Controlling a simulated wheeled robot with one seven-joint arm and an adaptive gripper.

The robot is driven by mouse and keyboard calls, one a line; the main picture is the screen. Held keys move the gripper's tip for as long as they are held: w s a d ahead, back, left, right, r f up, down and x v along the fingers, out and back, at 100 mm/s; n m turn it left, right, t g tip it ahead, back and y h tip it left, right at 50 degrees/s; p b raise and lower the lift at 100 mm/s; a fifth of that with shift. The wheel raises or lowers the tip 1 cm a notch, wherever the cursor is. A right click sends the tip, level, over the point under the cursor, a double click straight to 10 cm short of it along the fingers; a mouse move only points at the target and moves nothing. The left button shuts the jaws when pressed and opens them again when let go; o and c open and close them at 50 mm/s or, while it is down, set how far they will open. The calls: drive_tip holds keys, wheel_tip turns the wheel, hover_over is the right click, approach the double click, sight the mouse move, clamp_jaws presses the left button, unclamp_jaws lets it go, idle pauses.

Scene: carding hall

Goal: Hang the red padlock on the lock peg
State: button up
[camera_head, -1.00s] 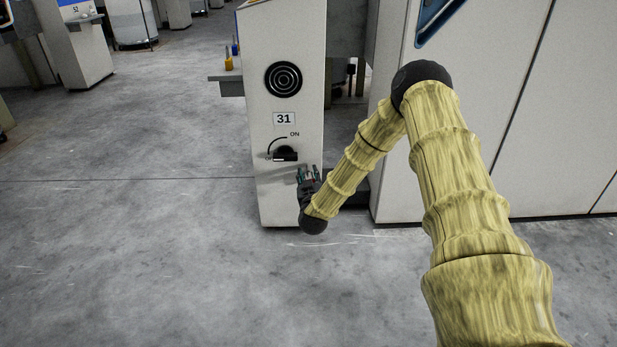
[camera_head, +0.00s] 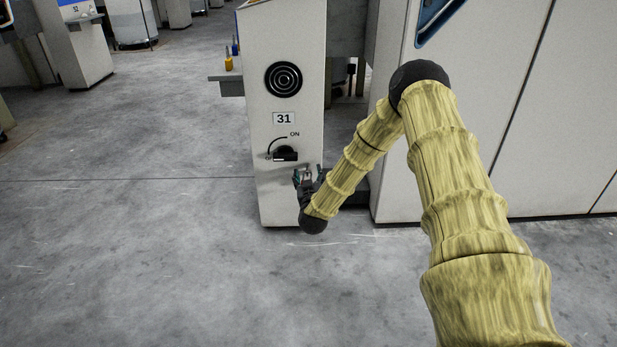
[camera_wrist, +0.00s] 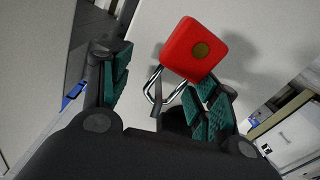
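The red padlock (camera_wrist: 193,50) shows in the wrist view, with a brass-coloured disc on its face and a silver shackle (camera_wrist: 154,84). The shackle lies across a short grey peg (camera_wrist: 157,104); whether it is fully around the peg is hard to tell. My gripper (camera_wrist: 163,88) is open, its green-padded fingers spread either side of the shackle. The left finger stands clear; the right finger is close to the padlock's lower edge, contact unclear. In the head view my gripper (camera_head: 308,173) is in front of the panel, just below the black switch knob (camera_head: 285,154); the padlock's red body cannot be made out there.
A large machine cabinet (camera_head: 480,110) stands to the right, close to my arm. A ledge (camera_head: 231,87) with small bottles juts out left. The floor at left is clear.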

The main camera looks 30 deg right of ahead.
drive_tip(key=v, duration=1.2)
drive_tip(key=s+a+f+n+g+y+p, duration=0.1)
drive_tip(key=s+a+f+g+y+p, duration=0.25)
drive_tip(key=s+a+f, duration=0.45)
drive_tip(key=s+a+f+n+g+y+p, duration=0.25)
drive_tip(key=s+a+f+y, duration=0.2)
drive_tip(key=s+a, duration=0.35)
drive_tip(key=s+a+f+g+p, duration=0.1)
drive_tip(key=s+a+g, duration=0.2)
drive_tip(key=s, duration=0.6)
drive_tip(key=s+a+g+y+p, duration=0.1)
drive_tip(key=s+a+g, duration=0.15)
drive_tip(key=s, duration=0.65)
drive_tip(key=s+a+f+g+p, duration=0.15)
drive_tip(key=s+g, duration=0.25)
drive_tip(key=s, duration=0.6)
wheel_tip(320, 180, up, 39)
drive_tip(key=p, duration=3.7)
drive_tip(key=shift+w+a+f+p, duration=0.25)
drive_tip(key=shift+a+p, duration=0.05)
drive_tip(key=shift+p, duration=0.05)
